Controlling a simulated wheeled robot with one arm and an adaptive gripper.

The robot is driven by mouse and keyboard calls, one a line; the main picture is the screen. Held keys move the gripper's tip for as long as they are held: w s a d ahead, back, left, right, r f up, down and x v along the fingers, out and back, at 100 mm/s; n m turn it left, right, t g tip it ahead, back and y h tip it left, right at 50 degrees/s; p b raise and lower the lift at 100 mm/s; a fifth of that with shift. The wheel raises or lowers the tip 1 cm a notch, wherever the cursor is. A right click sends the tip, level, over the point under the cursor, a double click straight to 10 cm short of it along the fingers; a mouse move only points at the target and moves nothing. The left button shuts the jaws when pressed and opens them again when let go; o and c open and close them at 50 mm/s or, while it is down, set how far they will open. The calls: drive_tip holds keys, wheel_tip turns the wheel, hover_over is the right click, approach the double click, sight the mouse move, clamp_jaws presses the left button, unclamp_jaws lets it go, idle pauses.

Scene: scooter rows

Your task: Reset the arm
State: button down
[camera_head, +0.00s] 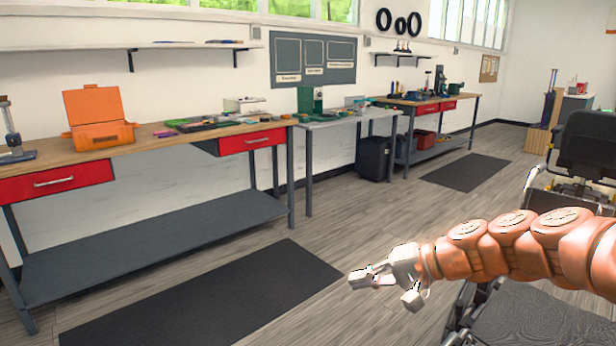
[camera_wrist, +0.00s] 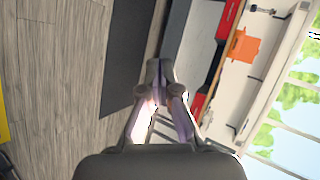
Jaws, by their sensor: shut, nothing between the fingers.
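My arm (camera_head: 520,240) reaches in from the right side of the head view, stretched out level toward the middle of the room. My gripper (camera_head: 362,278) is at its end, in the air over the floor, clear of the benches. In the wrist view my gripper (camera_wrist: 160,70) shows with its two fingers together and nothing between them. The wrist view is turned on its side, with the benches and windows to the right.
A workbench (camera_head: 150,140) with red drawers and an open orange case (camera_head: 98,122) stands at left. A grey table (camera_head: 345,117) and another bench (camera_head: 425,100) stand farther back. Dark mats (camera_head: 205,300) lie on the floor. A black chair (camera_head: 585,145) is at right.

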drive_tip(key=s+a+r+n+g+h+p, duration=0.1)
drive_tip(key=s+r+n+g+h+p, duration=0.2)
drive_tip(key=s+p, duration=0.45)
drive_tip(key=s+a+r+n+g+h+p, duration=0.15)
drive_tip(key=s+r+p, duration=0.25)
drive_tip(key=s, duration=0.7)
drive_tip(key=s+d+r+g+h+p, duration=0.1)
drive_tip(key=s+d+r+h+p, duration=0.1)
drive_tip(key=s+d+p, duration=0.3)
drive_tip(key=s+d+r+h+p, duration=0.3)
drive_tip(key=s+d+h+p, duration=0.1)
drive_tip(key=s, duration=0.4)
drive_tip(key=shift+s+d+r+m+g+h+p, duration=0.3)
drive_tip(key=shift+s+d+m+g+h+p, duration=0.05)
drive_tip(key=shift+d+p, duration=0.25)
drive_tip(key=shift+d, duration=0.1)
